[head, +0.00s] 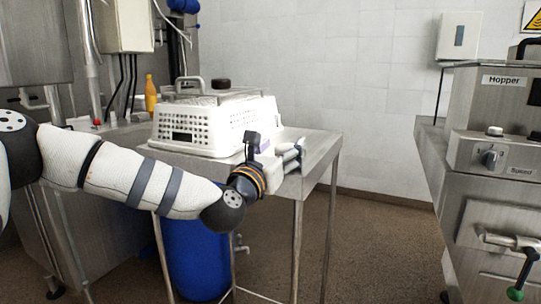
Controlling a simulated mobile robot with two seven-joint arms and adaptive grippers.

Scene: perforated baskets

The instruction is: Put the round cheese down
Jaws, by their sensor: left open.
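My left arm comes in from the left, and my left gripper (297,152) is over the right part of the steel table (318,150), to the right of the white perforated basket (240,125). Its fingers are apart, and I see nothing between them. I cannot make out a round cheese for certain. A small dark round thing (221,84) sits on top of the basket's metal cover, and I cannot tell what it is. The inside of the basket is hidden. My right gripper is not in view.
A yellow bottle (151,95) stands at the back left. A blue drum (193,250) is under the table. A steel machine (490,150) with a knob and a green-tipped lever stands at the right. The floor between table and machine is clear.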

